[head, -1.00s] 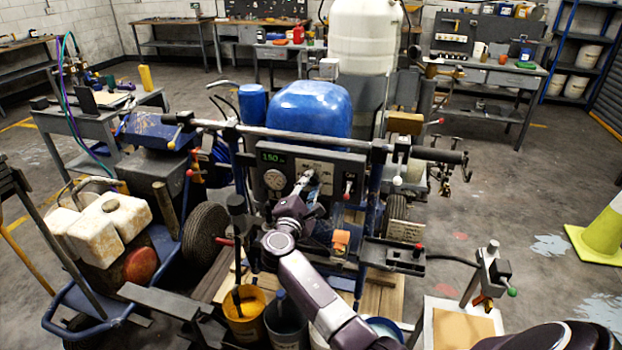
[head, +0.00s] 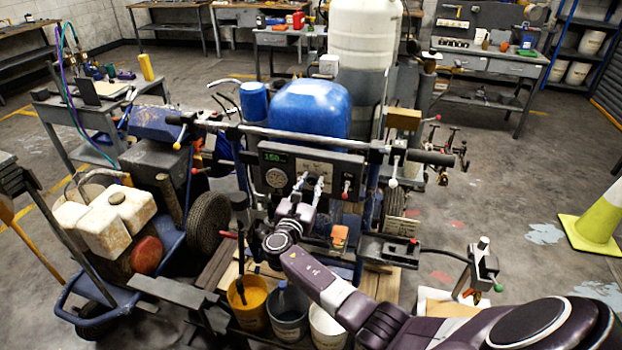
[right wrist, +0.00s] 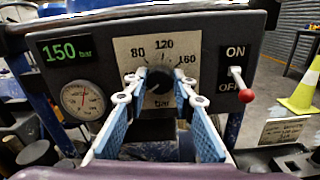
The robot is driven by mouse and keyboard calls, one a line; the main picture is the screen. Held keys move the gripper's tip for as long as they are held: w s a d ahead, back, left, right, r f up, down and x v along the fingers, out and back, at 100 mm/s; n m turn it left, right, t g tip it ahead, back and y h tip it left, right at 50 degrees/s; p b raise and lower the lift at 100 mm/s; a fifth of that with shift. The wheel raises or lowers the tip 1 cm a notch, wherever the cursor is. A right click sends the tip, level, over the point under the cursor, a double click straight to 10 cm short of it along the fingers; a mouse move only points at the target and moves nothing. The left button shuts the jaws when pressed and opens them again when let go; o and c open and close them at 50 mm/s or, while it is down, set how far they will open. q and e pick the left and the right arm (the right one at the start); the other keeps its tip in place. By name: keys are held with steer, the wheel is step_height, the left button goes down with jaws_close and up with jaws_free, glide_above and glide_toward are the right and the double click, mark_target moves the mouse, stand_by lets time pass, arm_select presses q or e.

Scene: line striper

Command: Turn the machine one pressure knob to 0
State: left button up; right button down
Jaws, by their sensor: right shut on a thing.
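The machine's control panel (head: 335,170) faces me, with a green display (right wrist: 69,50) reading 150 bar. The dark pressure knob (right wrist: 158,84) sits on a pale dial plate (right wrist: 136,50) marked 80, 120 and 160 in the right wrist view. My right gripper (right wrist: 157,88) is shut on the knob, one blue-padded finger at each side. In the head view my right gripper (head: 309,184) is at the panel's middle and largely covers the knob. The knob's pointer is hard to make out. My left gripper is not in view.
A round gauge (right wrist: 83,100) is left of the knob, and an ON/OFF switch with a red tip (right wrist: 241,84) is close on its right. Buckets, including a yellow one (head: 247,307), stand below. A traffic cone (head: 597,220) is at the right.

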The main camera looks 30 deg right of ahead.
steer(key=shift+r+n+p, duration=0.2)
steer(key=shift+n+p, duration=0.15)
steer(key=shift+n, duration=0.25)
steer(key=c, duration=1.6)
jaws_free()
steer(key=shift+f, duration=0.2)
steer(key=v, duration=1.1)
steer(key=shift+s+a, duration=0.3)
